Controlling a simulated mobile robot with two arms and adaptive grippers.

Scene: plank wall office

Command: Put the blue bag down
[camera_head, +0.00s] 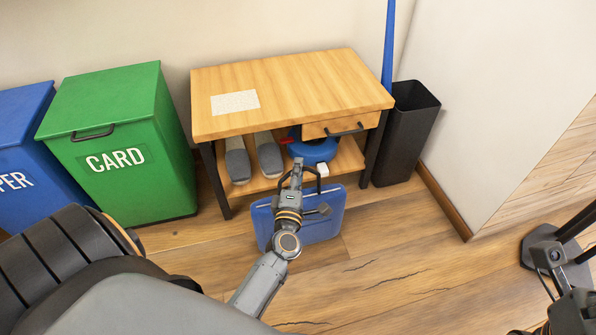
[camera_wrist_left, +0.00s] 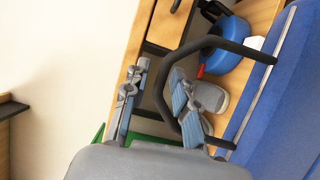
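The blue bag (camera_head: 325,222) is upright on the plank floor, in front of the wooden side table. Its black handle (camera_wrist_left: 240,47) loops up from the top, and the bag's blue side (camera_wrist_left: 290,110) fills the right of the left wrist view. My left gripper (camera_head: 297,172) is at the handle, above the bag. In the left wrist view its two fingers (camera_wrist_left: 157,100) are apart, with the handle's far bar passing between them. Parts of my right arm show at the lower right edge of the head view; its fingers are not clear.
The wooden table (camera_head: 290,88) has grey slippers (camera_head: 238,160) and a round blue object (camera_head: 315,150) on its lower shelf. A black bin (camera_head: 405,130) stands right of it, a green CARD bin (camera_head: 125,150) left. The floor right of the bag is clear.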

